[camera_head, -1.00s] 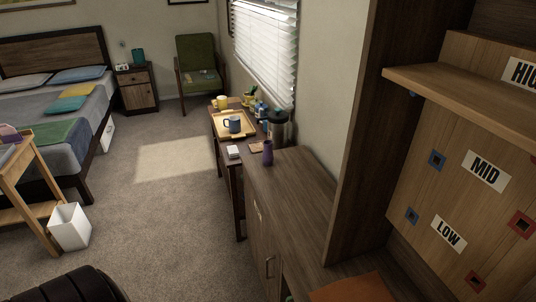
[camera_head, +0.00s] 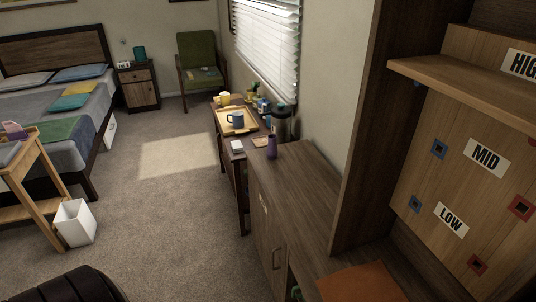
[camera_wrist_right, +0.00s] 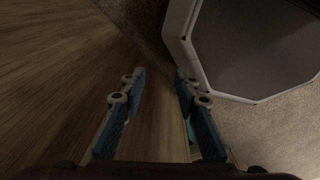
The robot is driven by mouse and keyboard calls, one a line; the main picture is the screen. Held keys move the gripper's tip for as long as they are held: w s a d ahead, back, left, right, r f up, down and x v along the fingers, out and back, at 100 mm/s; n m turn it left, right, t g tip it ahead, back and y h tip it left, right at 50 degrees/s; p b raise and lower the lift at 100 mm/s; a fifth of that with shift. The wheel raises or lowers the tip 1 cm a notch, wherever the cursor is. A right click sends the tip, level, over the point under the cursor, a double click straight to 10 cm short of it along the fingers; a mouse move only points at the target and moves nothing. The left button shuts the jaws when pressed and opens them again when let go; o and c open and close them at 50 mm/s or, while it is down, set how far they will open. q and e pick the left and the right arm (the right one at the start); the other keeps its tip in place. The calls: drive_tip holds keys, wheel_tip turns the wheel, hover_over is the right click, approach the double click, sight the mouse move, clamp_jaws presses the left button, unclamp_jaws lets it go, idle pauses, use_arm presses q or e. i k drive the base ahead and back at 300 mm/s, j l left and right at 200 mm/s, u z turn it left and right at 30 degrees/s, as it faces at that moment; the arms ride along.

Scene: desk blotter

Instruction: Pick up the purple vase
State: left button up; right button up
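A brown wooden surface lies on the left of that view. My left gripper is not in view.
A tall shelf unit (camera_head: 480,90) rises at the right. An orange cloth (camera_head: 360,283) lies at the cabinet's near end. Open carpet (camera_head: 170,220) lies left.

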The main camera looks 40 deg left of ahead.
sight(272, 152)
drive_tip(key=k+u, duration=0.25)
drive_tip(key=u, duration=0.2)
drive_tip(key=k+j+u, duration=0.15)
drive_tip(key=u, duration=0.3)
drive_tip(key=i+j+u, duration=0.2)
drive_tip(key=i+u, duration=0.15)
drive_tip(key=i, duration=0.2)
drive_tip(key=i+u, duration=0.35)
drive_tip(key=i, duration=0.25)
